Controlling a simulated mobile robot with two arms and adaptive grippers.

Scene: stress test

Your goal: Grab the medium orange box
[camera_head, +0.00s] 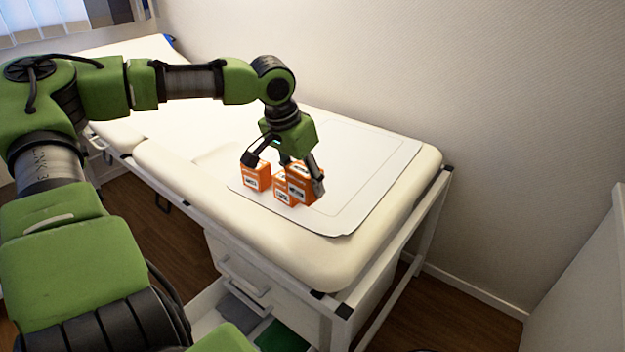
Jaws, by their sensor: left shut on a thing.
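Three orange boxes with white labels are grouped on the padded bed. One orange box (255,178) stands at the left of the group. I cannot tell for certain which box is the medium one, or whether the held box is lifted. My right gripper is not in view.
The cream padded bed (185,180) has a thin pale mat (375,180) under the boxes, clear to their right. Below it is an open white drawer (205,303) with grey and green items. A wall runs behind the bed, and a white panel (590,290) stands at right.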

